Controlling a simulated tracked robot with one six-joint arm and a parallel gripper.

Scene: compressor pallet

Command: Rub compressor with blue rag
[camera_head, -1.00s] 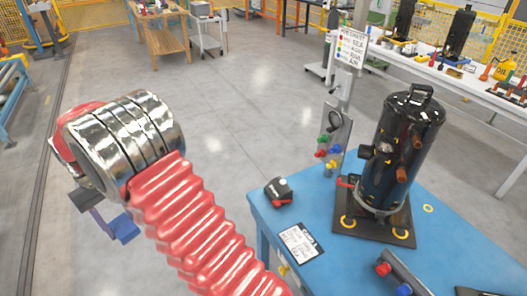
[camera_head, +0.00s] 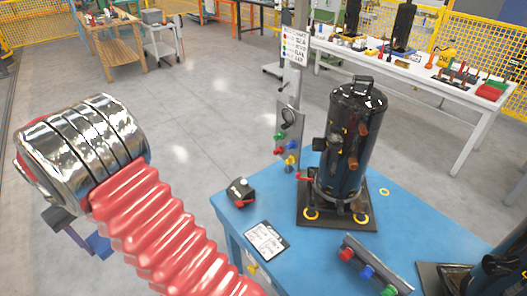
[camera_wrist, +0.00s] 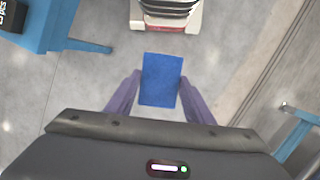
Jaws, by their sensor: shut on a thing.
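The compressor (camera_head: 345,150) is a glossy black upright cylinder with a top handle and copper-coloured stubs. It stands on a dark base plate on the blue table, right of centre in the head view. My gripper (camera_wrist: 160,88) is shut on the blue rag (camera_wrist: 161,80), which shows as a flat blue rectangle between its two purple fingers in the wrist view. In the head view the gripper is partly hidden behind my arm at the left, well apart from the compressor, with a bit of blue (camera_head: 98,245) showing.
The blue table (camera_head: 370,225) carries a small black and red device (camera_head: 240,192), a printed card (camera_head: 266,241), a strip with coloured knobs (camera_head: 372,268) and part of a second black unit (camera_head: 490,272). A signpost (camera_head: 294,45) stands behind. Open floor lies left of the table.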

